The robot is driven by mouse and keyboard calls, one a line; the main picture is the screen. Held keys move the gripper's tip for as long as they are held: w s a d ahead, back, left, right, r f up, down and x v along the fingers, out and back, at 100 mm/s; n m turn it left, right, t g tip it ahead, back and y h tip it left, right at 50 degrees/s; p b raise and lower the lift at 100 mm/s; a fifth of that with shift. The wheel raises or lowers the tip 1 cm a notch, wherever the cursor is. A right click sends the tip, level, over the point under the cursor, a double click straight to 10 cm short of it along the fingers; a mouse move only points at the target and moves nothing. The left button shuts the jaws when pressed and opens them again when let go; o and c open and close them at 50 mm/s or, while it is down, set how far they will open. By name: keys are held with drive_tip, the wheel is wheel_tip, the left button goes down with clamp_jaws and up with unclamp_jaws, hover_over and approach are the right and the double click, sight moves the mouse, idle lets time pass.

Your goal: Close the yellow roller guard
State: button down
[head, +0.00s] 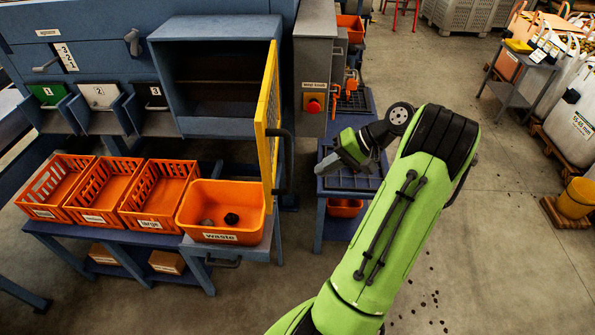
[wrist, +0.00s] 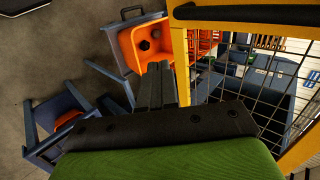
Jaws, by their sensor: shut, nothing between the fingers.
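The yellow roller guard (head: 268,120) stands open in the head view, swung out from the right edge of a blue box-shaped housing (head: 212,85) whose dark inside shows. It is nearly edge-on there, with a black handle (head: 284,160) on its right face. In the wrist view, its yellow frame (wrist: 181,62) and black mesh fill the right side, and the handle (wrist: 240,12) crosses the top right. My gripper (head: 326,166) is to the right of the guard, apart from the handle. Its fingers (wrist: 160,85) are shut and empty in the wrist view.
An orange waste bin (head: 225,238) sits below the guard, also in the wrist view (wrist: 142,62). Orange crates (head: 158,195) stand left of it. A control box with a red button (head: 314,104) and a blue side table (head: 330,205) are near my gripper.

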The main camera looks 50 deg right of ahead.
sight(288, 182)
drive_tip(key=w+a+r+b+x, duration=0.1)
drive_tip(key=r+b+x, duration=0.1)
drive_tip(key=x, duration=0.9)
drive_tip(key=shift+w, duration=0.3)
drive_tip(key=shift+a+f, duration=0.1)
